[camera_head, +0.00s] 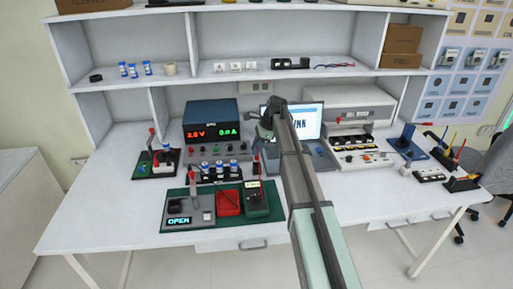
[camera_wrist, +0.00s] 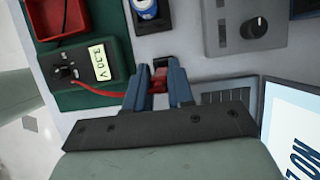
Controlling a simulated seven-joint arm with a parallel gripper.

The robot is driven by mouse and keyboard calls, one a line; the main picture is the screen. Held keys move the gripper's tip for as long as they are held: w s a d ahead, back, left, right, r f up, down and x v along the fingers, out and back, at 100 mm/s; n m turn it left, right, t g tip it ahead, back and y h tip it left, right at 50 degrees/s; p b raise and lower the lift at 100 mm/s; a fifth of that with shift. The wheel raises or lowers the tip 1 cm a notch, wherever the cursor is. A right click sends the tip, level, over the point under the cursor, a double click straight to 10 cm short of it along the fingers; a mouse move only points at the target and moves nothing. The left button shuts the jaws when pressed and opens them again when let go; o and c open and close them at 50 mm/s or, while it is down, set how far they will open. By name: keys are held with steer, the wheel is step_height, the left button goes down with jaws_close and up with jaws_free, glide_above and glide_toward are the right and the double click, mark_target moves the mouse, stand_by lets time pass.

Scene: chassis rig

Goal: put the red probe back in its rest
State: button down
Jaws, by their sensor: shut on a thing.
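My gripper (camera_wrist: 158,84) is shut on the red probe (camera_wrist: 159,80), which shows as a small red piece between its blue-grey fingers in the wrist view. A red lead (camera_wrist: 98,91) runs from the probe to the dark green multimeter (camera_wrist: 117,84) at the left. In the head view my gripper (camera_head: 262,136) is above the bench, behind the multimeter (camera_head: 256,205). A small dark piece shows just beyond the fingertips in the wrist view; I cannot tell whether it is the rest. The probe's tip is hidden.
A red tray (camera_head: 228,203) and a grey switch box (camera_head: 191,210) sit left of the multimeter on a green mat. A blue power supply (camera_head: 211,118) stands behind left. A lit laptop screen (camera_head: 305,122) stands close right of the gripper. The front left bench (camera_head: 100,220) is clear.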

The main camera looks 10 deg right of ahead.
mark_target(256, 159)
steer(key=shift+f, duration=2.25)
steer(key=c, duration=0.9)
jaws_free()
steer(key=v, duration=1.4)
